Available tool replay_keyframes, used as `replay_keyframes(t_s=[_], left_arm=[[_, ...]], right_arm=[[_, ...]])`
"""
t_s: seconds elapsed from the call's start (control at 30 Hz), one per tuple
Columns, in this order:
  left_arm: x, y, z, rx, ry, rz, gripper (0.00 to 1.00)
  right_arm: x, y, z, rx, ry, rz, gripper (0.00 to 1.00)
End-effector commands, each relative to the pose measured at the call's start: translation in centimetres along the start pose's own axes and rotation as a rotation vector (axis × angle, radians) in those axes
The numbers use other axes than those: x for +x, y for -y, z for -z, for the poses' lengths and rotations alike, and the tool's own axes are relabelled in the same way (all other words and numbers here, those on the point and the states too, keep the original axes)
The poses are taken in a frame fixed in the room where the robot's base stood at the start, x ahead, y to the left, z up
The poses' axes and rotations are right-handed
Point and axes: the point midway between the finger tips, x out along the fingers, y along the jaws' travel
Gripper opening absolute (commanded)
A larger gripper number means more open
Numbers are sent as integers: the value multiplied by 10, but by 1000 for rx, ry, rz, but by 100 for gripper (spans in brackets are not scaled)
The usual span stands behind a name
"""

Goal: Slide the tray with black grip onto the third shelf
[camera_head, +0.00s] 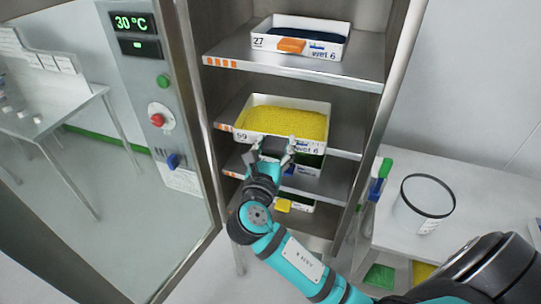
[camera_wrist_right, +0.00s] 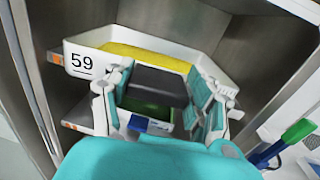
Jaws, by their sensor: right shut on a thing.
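The tray with black grip (camera_head: 238,134) is white, is labelled 59 and holds yellow granules. It is inside the open cabinet, over the second visible shelf (camera_head: 348,140) from the top, with its front sticking out past the shelf edge. I cannot tell whether its base touches the shelf. My right gripper (camera_head: 272,148) is shut on the black grip at the tray's front. In the right wrist view the black grip (camera_wrist_right: 158,85) sits between the fingers, with the tray wall (camera_wrist_right: 82,60) behind it. My left gripper is not in view.
Tray 27 with an orange grip (camera_head: 291,45) is on the shelf above. A tray with green contents (camera_head: 312,160) and one with a yellow grip (camera_head: 284,205) are below. The open door (camera_head: 140,130) is at left.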

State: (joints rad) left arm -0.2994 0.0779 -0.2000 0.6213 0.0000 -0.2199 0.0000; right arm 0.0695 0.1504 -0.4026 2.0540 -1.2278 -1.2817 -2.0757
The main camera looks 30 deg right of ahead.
Motion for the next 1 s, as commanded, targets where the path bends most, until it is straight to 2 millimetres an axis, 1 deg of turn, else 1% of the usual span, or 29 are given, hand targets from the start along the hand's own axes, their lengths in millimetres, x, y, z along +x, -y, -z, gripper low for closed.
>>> replay_keyframes(t_s=[0.1, 1.0], left_arm=[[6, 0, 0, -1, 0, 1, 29], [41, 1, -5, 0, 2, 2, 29]], right_arm=[[13, 2, 0, -1, 5, 1, 10], [101, 11, 0, 0, 6, 1, 10]])
